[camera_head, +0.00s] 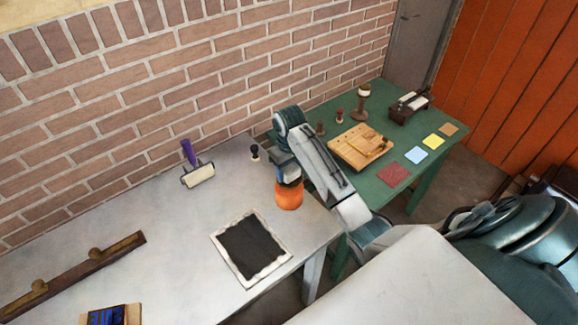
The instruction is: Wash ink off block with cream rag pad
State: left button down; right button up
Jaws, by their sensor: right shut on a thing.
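My right gripper (287,177) is shut on an orange rounded thing (289,195), held above the right part of the grey table. A dark square slab with a ragged cream border (252,247) lies flat on the table, below and left of the gripper. A wooden block (132,315) with a blue and purple face is cut off at the bottom left edge. I cannot make out a cream rag pad. My left gripper is out of view.
On the grey table (150,235) are a purple-handled roller (197,176), a small dark stamp (255,153) and a long brown bar with knobs (72,270). A green table (440,165) behind holds a wooden board (361,147) and coloured squares (391,173). A brick wall stands behind.

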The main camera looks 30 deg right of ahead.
dwell(0.8)
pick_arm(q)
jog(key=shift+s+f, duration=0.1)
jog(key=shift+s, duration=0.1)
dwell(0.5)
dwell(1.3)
